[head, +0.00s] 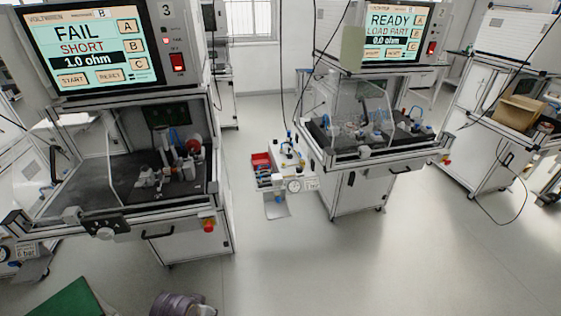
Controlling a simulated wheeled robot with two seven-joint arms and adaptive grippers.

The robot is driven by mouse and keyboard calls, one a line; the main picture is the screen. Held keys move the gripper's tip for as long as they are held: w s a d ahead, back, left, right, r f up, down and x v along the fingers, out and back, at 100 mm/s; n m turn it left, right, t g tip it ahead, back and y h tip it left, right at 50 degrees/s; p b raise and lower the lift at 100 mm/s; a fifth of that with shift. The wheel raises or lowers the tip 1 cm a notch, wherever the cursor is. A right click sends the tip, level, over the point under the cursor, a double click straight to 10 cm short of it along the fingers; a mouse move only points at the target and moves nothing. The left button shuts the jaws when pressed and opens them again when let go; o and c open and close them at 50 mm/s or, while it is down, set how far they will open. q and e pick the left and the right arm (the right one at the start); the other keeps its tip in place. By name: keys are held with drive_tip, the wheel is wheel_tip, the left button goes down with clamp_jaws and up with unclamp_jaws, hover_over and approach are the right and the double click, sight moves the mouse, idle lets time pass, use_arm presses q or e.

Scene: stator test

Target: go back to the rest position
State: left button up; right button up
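Neither of my grippers shows in the head view, and no arm of mine can be made out. The left test station (176,252) stands near on the left, and its screen (85,45) reads FAIL, SHORT, 1.0 ohm. The right test station (372,190) stands farther back, and its screen (391,28) reads READY, LOAD PART, 0.0 ohm. A dark, ribbed round part (180,305) shows at the bottom edge, mostly cut off. I cannot tell what it rests on.
A green surface (70,302) is cut off at the bottom left. A small white unit with a gauge and red bin (262,161) stands between the stations. A cardboard box (519,110) sits on the far-right bench. Grey floor (330,265) lies clear in front.

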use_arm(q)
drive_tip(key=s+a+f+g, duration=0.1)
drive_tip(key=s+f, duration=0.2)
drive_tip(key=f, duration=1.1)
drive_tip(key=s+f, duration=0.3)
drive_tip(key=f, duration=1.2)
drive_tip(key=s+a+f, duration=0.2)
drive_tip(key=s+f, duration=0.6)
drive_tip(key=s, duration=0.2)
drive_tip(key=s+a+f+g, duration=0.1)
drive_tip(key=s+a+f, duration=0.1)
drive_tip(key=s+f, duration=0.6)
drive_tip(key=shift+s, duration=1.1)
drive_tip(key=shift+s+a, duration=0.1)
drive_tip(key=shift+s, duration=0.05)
